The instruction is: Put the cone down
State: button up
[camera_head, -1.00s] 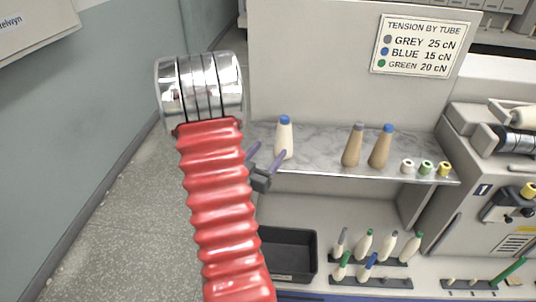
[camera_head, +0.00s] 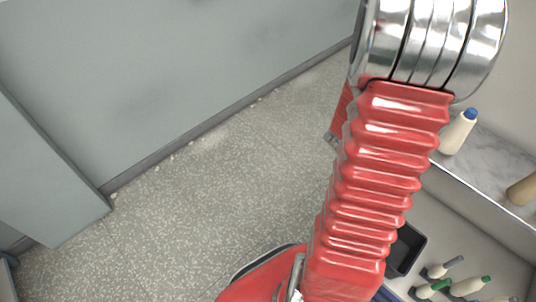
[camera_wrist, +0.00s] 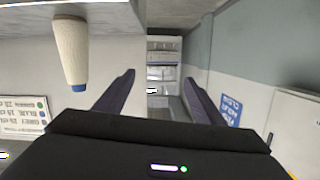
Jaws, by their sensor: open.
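A cream cone with a blue tip (camera_head: 456,135) stands upright on the grey marbled shelf (camera_head: 487,160), just right of my arm in the head view. The wrist view is upside down; there the cone (camera_wrist: 70,50) shows at the upper left, its base against the shelf (camera_wrist: 25,4). My gripper (camera_wrist: 158,78) is open, with two dark purple fingers apart and nothing between them. The cone is beside the fingers, apart from them. In the head view my red arm hides the gripper.
A tan cone (camera_head: 523,189) stands on the shelf farther right. Below are a black bin (camera_head: 405,250) and several small bobbins on pegs. A grey wall (camera_head: 170,80) and open speckled floor (camera_head: 220,190) lie to the left. A tension sign (camera_wrist: 22,115) shows in the wrist view.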

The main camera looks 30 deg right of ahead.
jog(key=w+a+r+n+t+y, duration=0.4)
jog(key=w+a+t+y, duration=0.1)
jog(key=w+a, duration=0.7)
jog(key=w+a+r+n+t+y, duration=0.1)
jog(key=w+a+n+y, duration=0.1)
jog(key=a, duration=0.5)
jog(key=w+a+r+n+y, duration=0.2)
jog(key=a+y, duration=0.1)
jog(key=a, duration=0.5)
jog(key=s+a+r+n+y, duration=0.1)
jog(key=s+a+n+y, duration=0.1)
jog(key=a, duration=0.4)
jog(key=s+a+r+n+y, duration=0.1)
jog(key=s+a+n+y, duration=0.15)
jog(key=a, duration=0.45)
jog(key=s+a+n+g, duration=0.4)
jog(key=s+a, duration=0.4)
jog(key=s, duration=0.5)
jog(key=shift+s+a+r+y, duration=0.2)
jog(key=shift+a+r+y, duration=0.05)
jog(key=shift+r+y, duration=0.15)
jog(key=shift+c, duration=0.7)
